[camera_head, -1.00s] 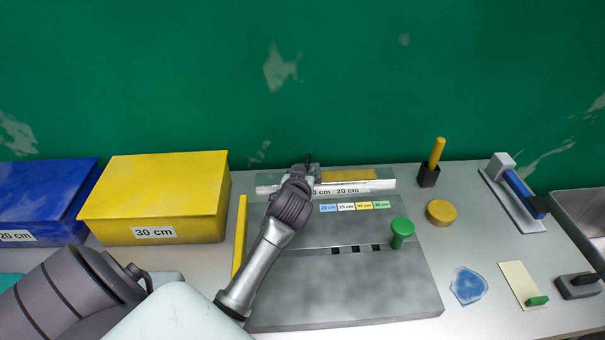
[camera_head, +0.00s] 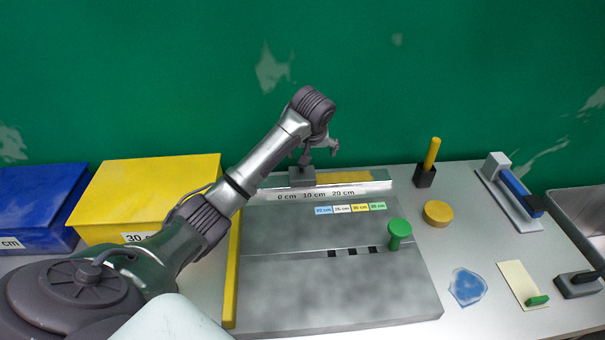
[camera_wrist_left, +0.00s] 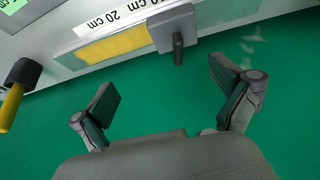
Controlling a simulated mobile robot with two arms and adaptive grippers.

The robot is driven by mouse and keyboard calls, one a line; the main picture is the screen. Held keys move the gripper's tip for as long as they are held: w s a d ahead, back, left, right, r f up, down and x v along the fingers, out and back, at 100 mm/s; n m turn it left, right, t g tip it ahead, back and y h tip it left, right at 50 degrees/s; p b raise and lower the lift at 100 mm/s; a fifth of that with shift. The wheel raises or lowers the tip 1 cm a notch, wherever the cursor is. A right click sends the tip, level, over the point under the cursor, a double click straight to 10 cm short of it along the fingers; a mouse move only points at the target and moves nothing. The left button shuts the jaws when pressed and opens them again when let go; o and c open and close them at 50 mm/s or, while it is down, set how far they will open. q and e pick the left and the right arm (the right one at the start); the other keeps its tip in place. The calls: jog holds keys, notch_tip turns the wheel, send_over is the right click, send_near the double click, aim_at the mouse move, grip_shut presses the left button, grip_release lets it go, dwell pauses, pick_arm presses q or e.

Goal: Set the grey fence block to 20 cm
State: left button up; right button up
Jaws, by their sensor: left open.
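The grey fence block (camera_head: 302,178) sits on the rail at the back of the grey board, above the stretch between the 0 cm and 10 cm labels, left of the 20 cm label (camera_head: 343,192). In the left wrist view the block (camera_wrist_left: 172,28) shows with a dark upright handle (camera_wrist_left: 178,48). A yellow strip (camera_wrist_left: 112,45) runs along the rail beside it. My left gripper (camera_head: 320,150) is above and behind the block; in the left wrist view its fingers (camera_wrist_left: 163,80) are spread with nothing between them, apart from the handle. My right gripper is out of view.
A green knob (camera_head: 399,232) stands on the board (camera_head: 330,290). A yellow box (camera_head: 150,185) and blue box (camera_head: 35,190) stand left. A black holder with a yellow stick (camera_head: 427,172) and a yellow disc (camera_head: 438,212) are right of the board. The green wall is close behind.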

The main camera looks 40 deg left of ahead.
aim_at(302, 171)
pick_arm(q)
jog(key=shift+n+g, duration=0.3)
jog(key=shift+g, duration=0.4)
jog(key=x, duration=0.4)
jog(key=a+x, duration=0.1)
jog(key=x, duration=0.3)
jog(key=s+p+x, duration=0.1)
jog(key=x, duration=0.3)
jog(key=shift+w+a, duration=0.1)
jog(key=shift+a, duration=0.35)
